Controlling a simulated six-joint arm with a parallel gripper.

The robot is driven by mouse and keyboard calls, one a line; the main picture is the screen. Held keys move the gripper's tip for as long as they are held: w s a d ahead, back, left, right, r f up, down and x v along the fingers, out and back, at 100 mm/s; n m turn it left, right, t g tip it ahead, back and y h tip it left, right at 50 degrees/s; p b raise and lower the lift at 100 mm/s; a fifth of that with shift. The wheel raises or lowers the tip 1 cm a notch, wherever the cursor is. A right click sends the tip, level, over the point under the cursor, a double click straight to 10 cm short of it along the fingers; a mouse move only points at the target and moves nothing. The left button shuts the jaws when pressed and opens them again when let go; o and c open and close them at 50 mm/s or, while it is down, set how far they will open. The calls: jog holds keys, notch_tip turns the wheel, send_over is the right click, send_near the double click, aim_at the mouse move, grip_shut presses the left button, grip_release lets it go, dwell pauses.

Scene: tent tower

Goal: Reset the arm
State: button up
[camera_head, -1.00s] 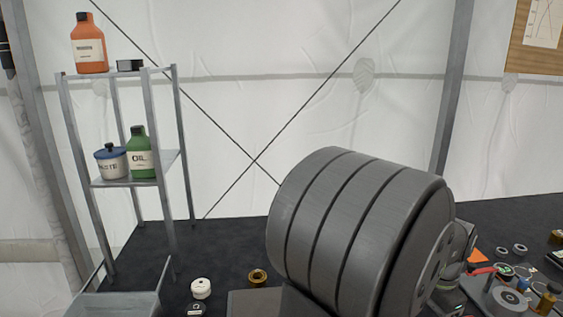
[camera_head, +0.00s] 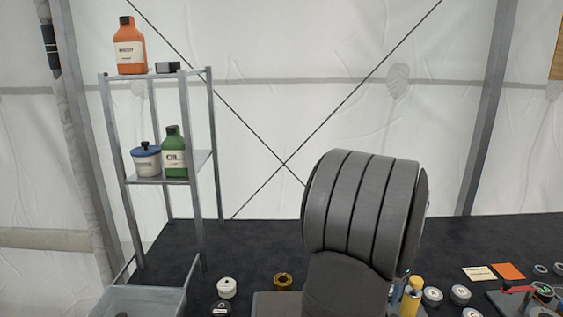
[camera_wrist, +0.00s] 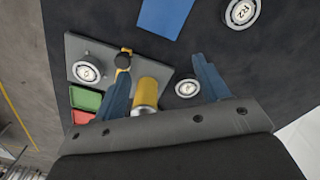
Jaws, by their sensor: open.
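My gripper (camera_wrist: 162,66) shows in the wrist view with its two blue fingers spread apart, open. A yellow cylinder with a silver end (camera_wrist: 152,92) appears between the fingers in the picture, nearer the left one. Its distance from them is unclear, and nothing is gripped. In the head view my large grey ribbed arm link fills the middle and hides the table behind it. My gripper is out of sight there.
In the wrist view are a grey plate (camera_wrist: 84,45), a round disc (camera_wrist: 187,88) and a blue sheet (camera_wrist: 165,14). In the head view, a metal shelf (camera_head: 196,165) with bottles stands left, a grey tray (camera_head: 140,300) below it, and several small discs (camera_head: 460,295) lie right.

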jog(key=w+a+f+n, duration=0.1)
jog(key=w+a+n, duration=0.1)
jog(key=w+a, duration=0.3)
jog(key=w+a+f+n, duration=0.1)
jog(key=w+a, duration=0.4)
jog(key=a, duration=0.5)
jog(key=shift+w+a+f+n, duration=0.3)
jog(key=shift+a+n, duration=0.05)
jog(key=shift+n, duration=0.25)
jog(key=o, duration=0.7)
jog(key=s+d+r+n, duration=0.3)
jog(key=s+d+r, duration=0.45)
jog(key=d, duration=0.35)
jog(key=s+d+r+n, duration=0.3)
jog(key=s+d+r, duration=0.45)
jog(key=d, duration=0.25)
notch_tip(320, 180, down, 10)
jog(key=shift+d, duration=0.15)
